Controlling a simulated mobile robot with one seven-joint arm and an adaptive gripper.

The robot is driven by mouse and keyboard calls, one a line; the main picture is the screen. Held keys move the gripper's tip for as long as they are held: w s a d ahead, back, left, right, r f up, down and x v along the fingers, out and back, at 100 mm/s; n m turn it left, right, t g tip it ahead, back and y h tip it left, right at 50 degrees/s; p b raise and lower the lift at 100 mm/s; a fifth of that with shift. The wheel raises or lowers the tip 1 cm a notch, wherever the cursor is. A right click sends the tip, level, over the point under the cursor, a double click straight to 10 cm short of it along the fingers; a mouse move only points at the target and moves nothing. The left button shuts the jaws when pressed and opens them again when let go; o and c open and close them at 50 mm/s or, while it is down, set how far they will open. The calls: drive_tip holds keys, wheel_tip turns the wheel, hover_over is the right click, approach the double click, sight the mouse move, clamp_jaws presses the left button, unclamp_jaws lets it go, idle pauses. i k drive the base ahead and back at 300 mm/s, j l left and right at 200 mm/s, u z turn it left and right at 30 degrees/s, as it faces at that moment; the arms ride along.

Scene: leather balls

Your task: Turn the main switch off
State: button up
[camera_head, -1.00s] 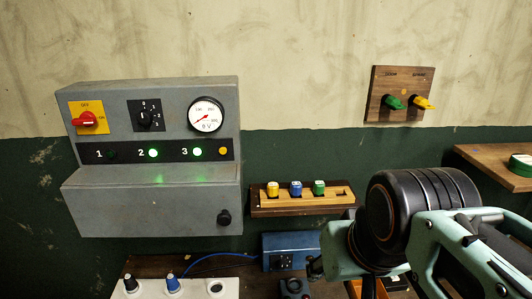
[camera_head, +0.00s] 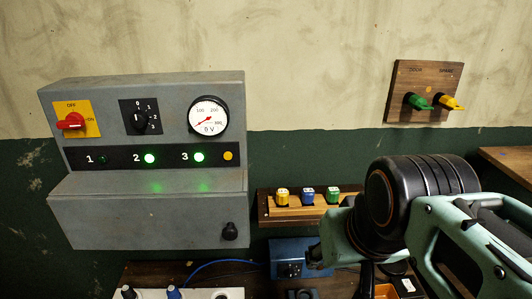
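The main switch (camera_head: 71,121) is a red rotary knob on a yellow plate (camera_head: 88,108) at the upper left of the grey control box (camera_head: 150,220). The plate reads OFF at the top and ON at the right. The red handle lies roughly sideways, in line with ON. My gripper (camera_head: 316,255) is at the lower middle, far to the right of and below the switch, touching nothing of it. Its fingers are small, dark and partly hidden by my arm, so their opening is unclear.
The box also has a black selector (camera_head: 141,119), a dial gauge (camera_head: 208,118), lit green lamps two (camera_head: 149,158) and three (camera_head: 199,157), and a black knob (camera_head: 230,231). A wooden rack (camera_head: 265,207) holds coloured blocks.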

sight(74, 121)
drive_tip(key=u, duration=1.45)
